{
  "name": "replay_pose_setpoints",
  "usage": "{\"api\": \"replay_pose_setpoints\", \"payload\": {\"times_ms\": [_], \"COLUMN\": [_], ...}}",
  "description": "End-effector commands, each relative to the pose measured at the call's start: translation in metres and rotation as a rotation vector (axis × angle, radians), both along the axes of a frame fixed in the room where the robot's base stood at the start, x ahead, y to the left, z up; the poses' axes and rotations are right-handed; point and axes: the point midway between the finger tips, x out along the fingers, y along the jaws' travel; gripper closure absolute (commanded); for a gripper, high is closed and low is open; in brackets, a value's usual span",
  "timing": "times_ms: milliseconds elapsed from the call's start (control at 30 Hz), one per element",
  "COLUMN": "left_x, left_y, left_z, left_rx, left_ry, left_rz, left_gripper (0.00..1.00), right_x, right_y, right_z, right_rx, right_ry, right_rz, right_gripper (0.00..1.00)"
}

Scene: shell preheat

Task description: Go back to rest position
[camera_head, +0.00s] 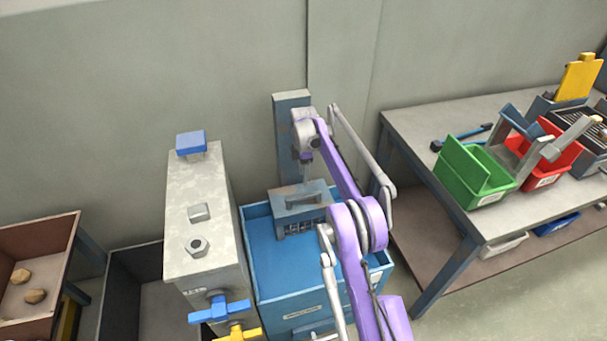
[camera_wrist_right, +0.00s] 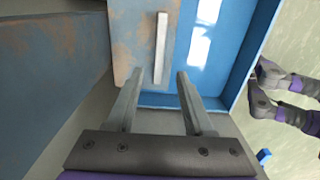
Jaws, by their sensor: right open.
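My right gripper (camera_head: 305,184) is open and points down over a grey-blue worn block (camera_head: 286,207) in the head view. In the right wrist view the two fingers of the right gripper (camera_wrist_right: 156,78) are spread apart with nothing clamped between them. A pale bar-shaped handle (camera_wrist_right: 161,45) on the worn block lies just beyond and between the fingertips; I cannot tell the exact gap. My left gripper cannot be made out in either view.
The block sits on a blue cabinet (camera_head: 262,262) with raised rims, before a tall post (camera_head: 290,113). A grey machine (camera_head: 197,235) with blue and yellow valves stands left. A workbench (camera_head: 408,126) with a green bin (camera_head: 468,168) and red bin (camera_head: 552,160) stands right.

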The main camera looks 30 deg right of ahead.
Motion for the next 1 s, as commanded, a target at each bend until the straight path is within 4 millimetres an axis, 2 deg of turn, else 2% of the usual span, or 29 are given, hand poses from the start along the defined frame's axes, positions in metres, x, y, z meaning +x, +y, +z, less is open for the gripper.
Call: {"api": "replay_pose_setpoints", "payload": {"times_ms": [667,767,867,1000], "left_x": [0.0,0.0,0.001,0.002], "left_y": [0.0,0.0,0.0,0.0], "left_z": [0.0,0.002,0.006,0.013], "left_rx": [0.0,0.0,0.0,0.0], "left_ry": [0.0,-0.001,-0.002,-0.005], "left_rz": [0.0,0.0,0.0,0.0], "left_gripper": [0.03,0.03,0.03,0.03], "right_x": [0.0,-0.003,-0.011,-0.035], "right_y": [0.001,0.009,0.025,0.056], "right_z": [0.002,0.016,0.043,0.09], "right_rx": [0.0,-0.003,-0.008,-0.009], "right_ry": [-0.002,-0.012,-0.037,-0.089], "right_rz": [-0.004,-0.035,-0.106,-0.253], "right_gripper": [0.47,0.47,0.47,0.47]}}
